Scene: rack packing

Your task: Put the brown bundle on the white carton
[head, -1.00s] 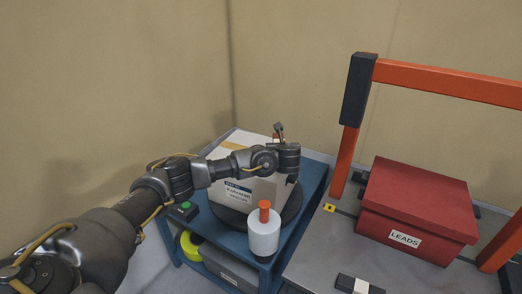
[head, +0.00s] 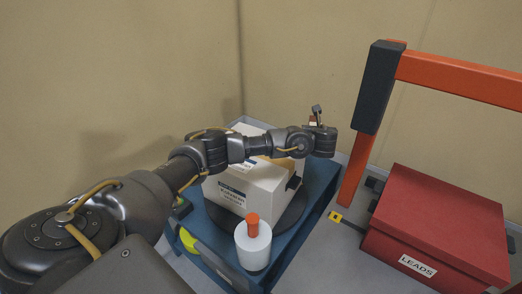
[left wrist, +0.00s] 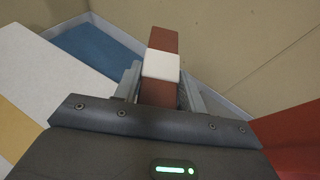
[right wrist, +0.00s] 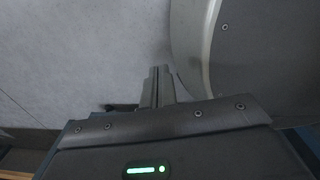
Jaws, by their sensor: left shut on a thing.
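The brown bundle (left wrist: 162,92), a reddish-brown block with a white band, is between the fingers of my left gripper (left wrist: 160,88), which is shut on it. In the head view only a small part of the bundle (head: 313,120) shows at my left gripper (head: 317,118). The white carton (head: 240,197), with a blue-and-white label, stands on a dark round plate. My left forearm hides part of its top. My left gripper is above and to the right of the carton. In the left wrist view the carton (left wrist: 45,75) lies to the left, apart from the bundle. My right gripper (right wrist: 158,75) is empty, its fingers together.
The carton's plate rests on a blue cart (head: 318,190). A white cylinder (head: 253,248) with an orange top stands in front of the carton. A red LEADS box (head: 440,225) and an orange frame (head: 357,180) stand to the right.

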